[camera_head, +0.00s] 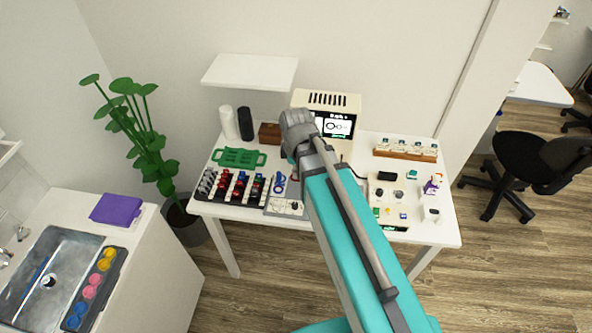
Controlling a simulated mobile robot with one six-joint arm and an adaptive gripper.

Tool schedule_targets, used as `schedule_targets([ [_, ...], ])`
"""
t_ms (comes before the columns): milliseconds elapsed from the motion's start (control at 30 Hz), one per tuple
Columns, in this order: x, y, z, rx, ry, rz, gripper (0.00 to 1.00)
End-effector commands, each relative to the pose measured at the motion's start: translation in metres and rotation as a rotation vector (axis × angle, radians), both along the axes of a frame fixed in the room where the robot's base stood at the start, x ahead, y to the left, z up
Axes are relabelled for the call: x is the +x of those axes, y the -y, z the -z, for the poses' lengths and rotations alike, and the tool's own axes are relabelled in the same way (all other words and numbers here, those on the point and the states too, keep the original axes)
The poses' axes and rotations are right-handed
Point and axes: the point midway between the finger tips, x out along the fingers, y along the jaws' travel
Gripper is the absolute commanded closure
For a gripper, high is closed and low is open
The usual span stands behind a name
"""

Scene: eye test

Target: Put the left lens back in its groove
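I cannot pick out the left lens or its groove for certain at this size. A black rack (217,199) with rows of small grey, red, blue and black pieces stands at the front left of the white table. Right of it a grey board (272,207) carries blue ring shapes (279,183) that look like lens frames. A wooden holder (413,155) with several small pale pieces stands at the back right. My teal arm crosses the middle of the table, its grey joint in front of the screen device. My gripper does not show; the arm may hide it.
A cream device with a screen (337,126) stands at the back, near a brown box (269,133) and white and black cylinders. A green tray (239,158) lies at the left. A cream panel (388,213) and small items fill the right. A shelf (250,71) hangs above.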

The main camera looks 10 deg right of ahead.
Motion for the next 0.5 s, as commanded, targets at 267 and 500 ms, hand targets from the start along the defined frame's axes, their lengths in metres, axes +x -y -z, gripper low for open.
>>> schedule_targets([
  [267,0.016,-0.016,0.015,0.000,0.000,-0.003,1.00],
  [500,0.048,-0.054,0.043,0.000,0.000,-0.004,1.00],
])
